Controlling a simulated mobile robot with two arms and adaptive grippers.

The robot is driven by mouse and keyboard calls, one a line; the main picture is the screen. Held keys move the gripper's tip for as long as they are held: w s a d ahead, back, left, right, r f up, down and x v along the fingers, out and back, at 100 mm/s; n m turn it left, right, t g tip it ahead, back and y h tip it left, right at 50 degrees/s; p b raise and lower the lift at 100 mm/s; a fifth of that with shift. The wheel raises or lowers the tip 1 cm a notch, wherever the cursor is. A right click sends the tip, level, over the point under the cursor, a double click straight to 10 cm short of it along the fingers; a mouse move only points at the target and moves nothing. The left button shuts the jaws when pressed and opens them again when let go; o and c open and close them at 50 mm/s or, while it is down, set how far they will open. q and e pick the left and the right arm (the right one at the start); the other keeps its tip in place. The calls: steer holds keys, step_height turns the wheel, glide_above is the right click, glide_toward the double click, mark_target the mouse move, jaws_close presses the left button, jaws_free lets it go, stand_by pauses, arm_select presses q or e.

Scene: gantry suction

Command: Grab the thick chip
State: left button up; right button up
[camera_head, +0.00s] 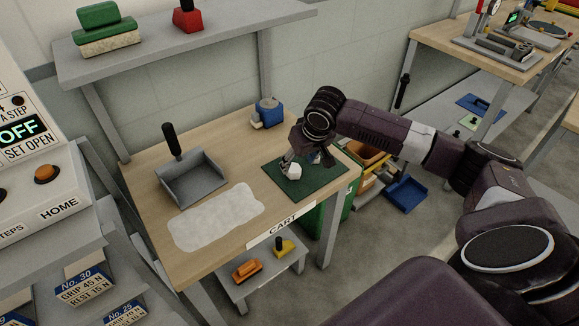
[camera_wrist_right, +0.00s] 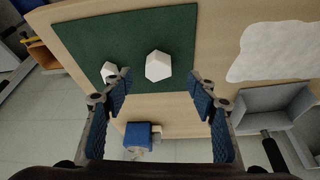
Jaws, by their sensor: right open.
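A white, faceted chip (camera_head: 294,172) lies on the dark green mat (camera_head: 309,194) at the cart's right end. The right wrist view shows this larger chip (camera_wrist_right: 158,66) and a smaller-looking white chip (camera_wrist_right: 109,71) beside it, partly behind a fingertip. I cannot tell how thick either is. My right gripper (camera_wrist_right: 159,77) is open and empty, with its blue-padded fingers spread apart; the larger chip shows between the tips. In the head view my right gripper (camera_head: 304,157) is low over the mat, close to the chip. My left gripper is not in view.
The wooden cart top (camera_head: 228,141) also holds a grey dustpan (camera_head: 193,183), a white patch (camera_head: 215,217) and a blue boxy tool (camera_head: 268,112). A grey shelf (camera_head: 175,43) stands above its back. Bins (camera_head: 372,160) stand to the right.

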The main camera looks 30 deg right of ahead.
mark_target(294, 169)
steer(key=shift+x, duration=1.1)
steer(key=x, duration=0.2)
steer(key=shift+w+d+f+p, duration=0.1)
steer(key=shift+w+f+p, duration=0.05)
steer(key=shift+w+p, duration=0.25)
steer(key=shift+w+f, duration=0.2)
steer(key=shift+f, duration=0.3)
steer(key=shift+d, duration=0.1)
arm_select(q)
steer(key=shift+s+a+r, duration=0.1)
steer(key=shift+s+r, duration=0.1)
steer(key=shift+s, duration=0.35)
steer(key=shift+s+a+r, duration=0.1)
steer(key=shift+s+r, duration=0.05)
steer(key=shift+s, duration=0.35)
arm_select(e)
steer(key=c, duration=1.1)
steer(key=shift+r, duration=0.1)
